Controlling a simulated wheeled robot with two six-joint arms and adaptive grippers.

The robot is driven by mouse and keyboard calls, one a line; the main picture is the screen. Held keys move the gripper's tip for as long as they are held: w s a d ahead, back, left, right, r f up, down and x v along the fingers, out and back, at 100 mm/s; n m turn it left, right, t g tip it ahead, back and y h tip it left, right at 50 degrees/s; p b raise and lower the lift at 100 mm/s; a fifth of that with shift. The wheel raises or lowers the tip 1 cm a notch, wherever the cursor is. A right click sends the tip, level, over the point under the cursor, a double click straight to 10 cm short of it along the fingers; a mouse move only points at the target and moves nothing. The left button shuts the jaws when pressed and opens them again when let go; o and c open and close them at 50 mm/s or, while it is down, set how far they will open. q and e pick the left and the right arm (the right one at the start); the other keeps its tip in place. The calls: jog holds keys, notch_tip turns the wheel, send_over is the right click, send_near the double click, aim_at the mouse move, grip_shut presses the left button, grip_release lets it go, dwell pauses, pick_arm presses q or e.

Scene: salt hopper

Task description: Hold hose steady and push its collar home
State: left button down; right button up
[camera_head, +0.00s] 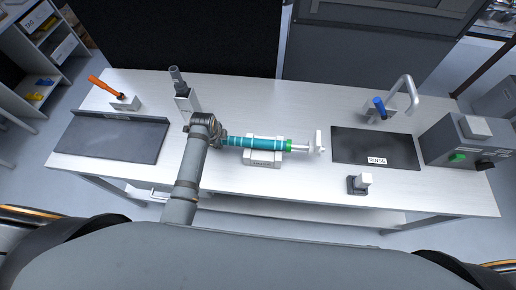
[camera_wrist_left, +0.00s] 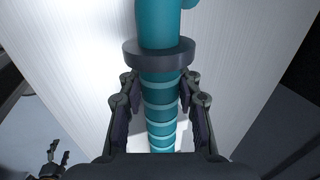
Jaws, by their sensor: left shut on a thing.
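The teal ribbed hose (camera_head: 260,142) lies along a white cradle (camera_head: 262,162) at the middle of the table. A green band and a white fitting (camera_head: 312,146) are at its right end. My left gripper (camera_head: 221,138) is at the hose's left end. In the left wrist view, its fingers (camera_wrist_left: 160,112) are shut on the hose (camera_wrist_left: 160,128), one on each side. A dark ring-shaped collar (camera_wrist_left: 158,54) sits around the hose just beyond the fingertips. A small dark claw-like shape (camera_wrist_left: 52,160), possibly my right gripper, shows at the lower left; its state is unclear.
A grey tray (camera_head: 72,143) and an orange-handled tool (camera_head: 106,87) are at left. A dark upright fitting (camera_head: 179,82) stands behind my gripper. At right are a black rinse mat (camera_head: 372,143), a tap (camera_head: 405,88) and a grey box (camera_head: 465,135). The table in front of the cradle is clear.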

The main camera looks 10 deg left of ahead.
pick_arm(q)
jog(key=shift+s+d+f, duration=0.15)
jog(key=shift+s+d, duration=0.05)
dwell(0.5)
jog(key=shift+w+r, duration=0.25)
jog(key=shift+r, duration=0.2)
dwell(0.7)
jog(key=c, duration=0.9)
grip_release()
jog(key=shift+o, duration=0.2)
jog(key=shift+s+a, duration=0.1)
jog(key=v, duration=1.2)
